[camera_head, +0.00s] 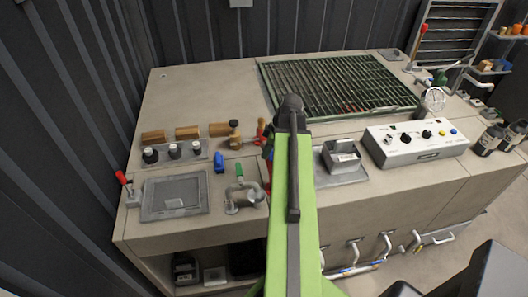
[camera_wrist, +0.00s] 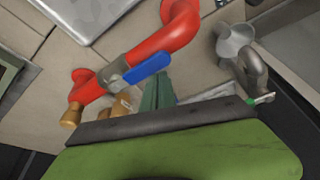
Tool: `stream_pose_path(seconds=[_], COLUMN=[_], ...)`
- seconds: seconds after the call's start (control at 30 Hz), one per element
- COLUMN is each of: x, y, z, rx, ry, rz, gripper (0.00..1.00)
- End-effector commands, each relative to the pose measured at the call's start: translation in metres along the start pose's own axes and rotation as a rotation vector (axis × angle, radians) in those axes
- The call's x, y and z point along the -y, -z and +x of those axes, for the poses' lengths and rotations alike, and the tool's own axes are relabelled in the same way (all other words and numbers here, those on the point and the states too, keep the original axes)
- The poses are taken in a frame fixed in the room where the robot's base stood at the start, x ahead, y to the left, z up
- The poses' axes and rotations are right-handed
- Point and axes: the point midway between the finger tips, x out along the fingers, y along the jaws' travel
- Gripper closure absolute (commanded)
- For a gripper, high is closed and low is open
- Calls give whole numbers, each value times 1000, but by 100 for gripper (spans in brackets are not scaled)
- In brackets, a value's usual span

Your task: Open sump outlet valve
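Several handled fittings show, and no label tells me which is the sump outlet valve. In the wrist view a red pipe (camera_wrist: 180,38) carries a valve with a blue lever (camera_wrist: 148,67) and a brass end (camera_wrist: 71,117). My gripper (camera_wrist: 158,76) has its green fingers close together just beside the blue lever; contact is unclear. In the head view my arm hides the gripper and most of the red pipe (camera_head: 262,130). A metal tap (camera_head: 243,198) with a green handle stands left of my arm. A red-handled lever (camera_head: 124,179) sits by a grey square hatch (camera_head: 174,197).
A blue piece (camera_head: 219,162), black knobs with white tops (camera_head: 173,151) and wooden blocks (camera_head: 187,132) are on the bench left of my arm. A green grate (camera_head: 335,85) is behind. A white control box (camera_head: 415,142) and gauge (camera_head: 433,100) are right. The back-left bench is clear.

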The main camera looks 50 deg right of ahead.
Motion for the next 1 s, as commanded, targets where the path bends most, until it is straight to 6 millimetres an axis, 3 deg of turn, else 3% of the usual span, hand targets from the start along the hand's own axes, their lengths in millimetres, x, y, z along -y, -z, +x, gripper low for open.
stream_pose_path(seconds=[0.77,1.0], x=[1,7], y=[-5,5], z=[-1,2], rx=[9,7], ry=[2,3], rz=[-3,-5], gripper=[100,100])
